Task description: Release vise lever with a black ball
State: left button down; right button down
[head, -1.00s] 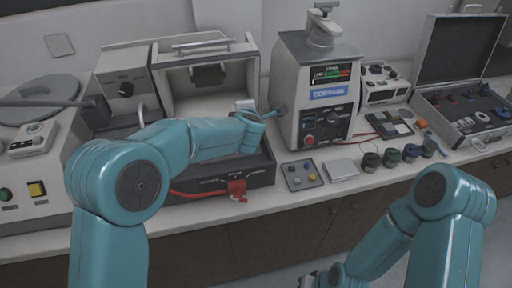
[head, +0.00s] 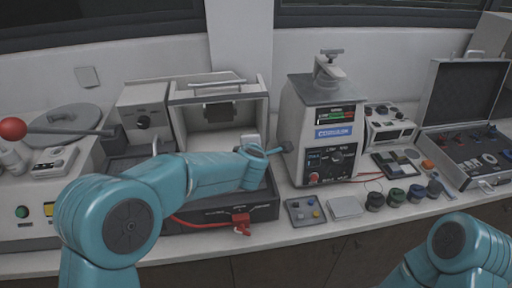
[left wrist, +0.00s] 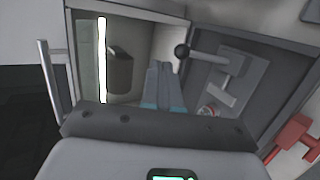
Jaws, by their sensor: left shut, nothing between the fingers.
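In the left wrist view, the vise lever's black ball (left wrist: 181,51) is at the end of a short grey lever (left wrist: 207,58). The lever runs right to the grey vise (left wrist: 232,75) in a dark tray. My left gripper (left wrist: 162,66) is shut and empty, its fingertips just left of and below the ball in that picture; I cannot tell whether they touch. In the head view, my left gripper (head: 275,150) is over the right side of the open-fronted machine, and my arm hides much of the vise. My right gripper is out of view; only part of that arm shows.
The grey machine with a screen (head: 325,130) stands close right of my left gripper. A red clamp (head: 240,220) is on the tray's front edge. A red ball (head: 12,128) tops another lever at far left. Several small jars and an open case (head: 465,150) are right.

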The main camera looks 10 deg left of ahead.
pick_arm(q)
jog(key=s+r, duration=0.6)
jog(key=shift+a+r, duration=0.15)
jog(key=shift+r, duration=0.05)
jog(key=shift+s, duration=0.1)
